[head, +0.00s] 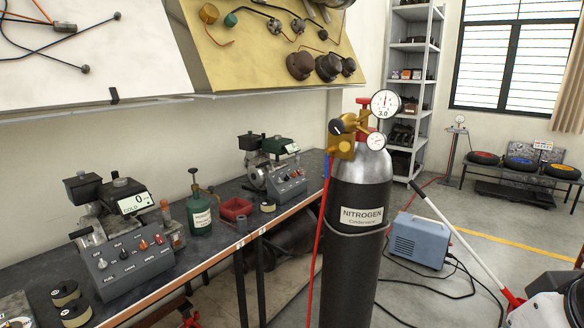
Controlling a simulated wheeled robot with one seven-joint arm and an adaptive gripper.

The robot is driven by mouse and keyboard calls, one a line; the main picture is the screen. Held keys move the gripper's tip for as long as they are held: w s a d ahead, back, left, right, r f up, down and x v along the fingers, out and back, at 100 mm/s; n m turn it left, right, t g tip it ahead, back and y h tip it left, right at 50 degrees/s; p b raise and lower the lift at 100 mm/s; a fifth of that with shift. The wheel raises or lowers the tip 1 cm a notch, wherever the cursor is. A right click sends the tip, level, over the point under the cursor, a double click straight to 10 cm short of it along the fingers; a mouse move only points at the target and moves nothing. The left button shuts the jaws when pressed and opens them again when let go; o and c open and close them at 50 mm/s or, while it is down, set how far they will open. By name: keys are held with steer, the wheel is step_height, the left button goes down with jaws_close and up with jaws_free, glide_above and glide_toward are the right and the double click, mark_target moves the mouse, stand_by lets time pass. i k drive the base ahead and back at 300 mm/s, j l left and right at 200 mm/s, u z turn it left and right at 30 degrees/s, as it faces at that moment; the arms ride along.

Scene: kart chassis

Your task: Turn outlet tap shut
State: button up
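A dark cylinder labelled NITROGEN (350,262) with a silver shoulder stands upright at the front end of the bench. A brass regulator (342,149) sits at its top, with a large gauge (386,103) marked 3.0 and a smaller gauge (376,141). A black knob (337,127) and a small orange knob (345,146) are on the regulator. I cannot tell for certain which is the outlet tap, or its setting. A red hose (317,238) runs down from the regulator's left side. My gripper is not clearly seen; only a white and dark part of my arm shows at bottom right.
A workbench (226,240) with grey machines, a green bottle (199,212) and a red bin (235,208) lies left. A blue-grey box (420,240) with black cables and a red-and-white pole (462,246) stand right of the cylinder. Shelving and tyres are behind.

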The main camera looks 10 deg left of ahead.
mark_target(327, 152)
steer(key=u, duration=0.3)
steer(key=i+u, duration=0.45)
steer(key=i+l+u, duration=0.1)
steer(key=i+u, duration=0.35)
steer(key=i, duration=0.15)
